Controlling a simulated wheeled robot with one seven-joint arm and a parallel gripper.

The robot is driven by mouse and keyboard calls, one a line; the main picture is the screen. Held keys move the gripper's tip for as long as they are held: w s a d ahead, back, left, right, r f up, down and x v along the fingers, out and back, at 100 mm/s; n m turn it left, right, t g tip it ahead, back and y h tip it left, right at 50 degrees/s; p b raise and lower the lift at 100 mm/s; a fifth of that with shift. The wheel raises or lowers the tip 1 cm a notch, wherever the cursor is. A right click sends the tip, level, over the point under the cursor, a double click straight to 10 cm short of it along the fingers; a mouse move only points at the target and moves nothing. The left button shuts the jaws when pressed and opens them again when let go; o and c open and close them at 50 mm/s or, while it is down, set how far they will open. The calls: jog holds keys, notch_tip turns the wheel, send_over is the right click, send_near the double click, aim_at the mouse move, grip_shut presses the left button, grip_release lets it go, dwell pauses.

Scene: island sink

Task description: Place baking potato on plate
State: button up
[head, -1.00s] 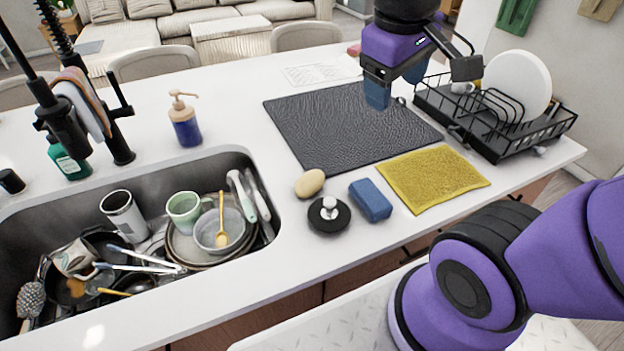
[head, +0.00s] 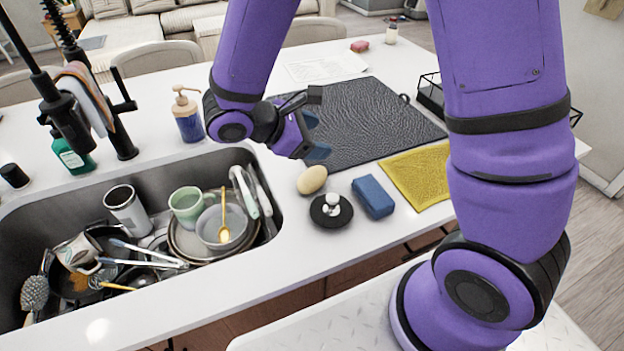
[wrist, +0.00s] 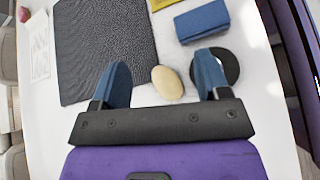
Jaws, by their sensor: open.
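The baking potato (head: 312,179), a pale tan oval, lies on the white counter between the sink and the dark mat. In the wrist view the potato (wrist: 167,82) lies ahead of and between the two blue fingers, closer to the right one. My gripper (head: 316,136) is open and empty, above the counter just behind the potato; its spread fingers also show in the wrist view (wrist: 160,82). Several stacked plates (head: 183,238) lie in the sink under a grey bowl. The white plate in the dish rack is now hidden behind my arm.
A black round lid (head: 318,215) with a pale knob and a blue sponge (head: 373,197) lie close to the potato. A yellow cloth (head: 418,178) and the dark mat (head: 365,110) are flat and clear. The sink (head: 262,170) is crowded. A soap dispenser (head: 188,118) stands behind it.

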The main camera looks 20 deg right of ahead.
aim_at(305, 180)
jog(key=w+a+f+n+t+h, duration=0.1)
jog(key=a+f+n+t, duration=0.55)
jog(key=f, duration=0.55)
jog(key=shift+n+g, duration=0.45)
jog(key=shift+g, duration=0.4)
jog(key=w+d+f, duration=0.2)
jog(key=shift+w+d+f, duration=0.15)
jog(key=shift+d, duration=0.25)
jog(key=shift+f+x, duration=0.2)
jog(key=shift+x, duration=1.15)
jog(key=shift+f+x, duration=0.15)
jog(key=shift+x, duration=1.25)
jog(key=shift+a, duration=0.15)
jog(key=shift+c, duration=0.4)
jog(key=c, duration=0.7)
jog(key=shift+r, duration=0.15)
